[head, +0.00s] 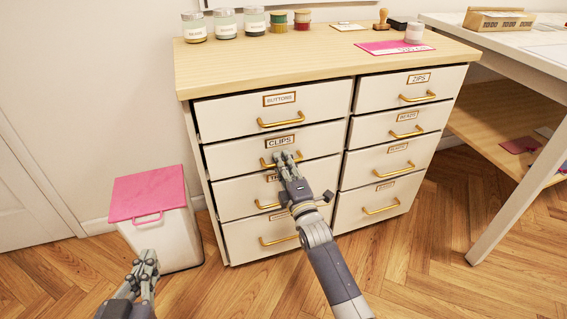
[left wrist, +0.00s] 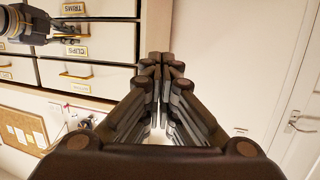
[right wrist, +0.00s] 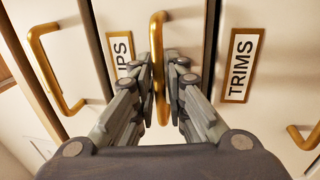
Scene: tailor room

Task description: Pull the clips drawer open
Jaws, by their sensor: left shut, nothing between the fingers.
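The clips drawer (head: 235,152) is the second drawer down in the left column of the white cabinet, under the CLIPS label (head: 280,142). Its front looks flush with its neighbours. My right gripper (head: 281,158) is at its brass handle (head: 266,163). In the right wrist view, the fingers (right wrist: 160,72) stand on both sides of the handle bar (right wrist: 158,30), closed in on it, and part of the label is hidden by a finger. My left gripper (head: 146,257) is shut and empty, low at the front left, away from the cabinet; its fingers (left wrist: 158,68) meet in the left wrist view.
The buttons drawer (head: 230,112) is above and the trims drawer (head: 232,195) below. A bin with a pink lid (head: 150,190) stands left of the cabinet. Jars (head: 225,25) and spools stand on the wooden top. A table (head: 520,45) is at right. The floor in front is clear.

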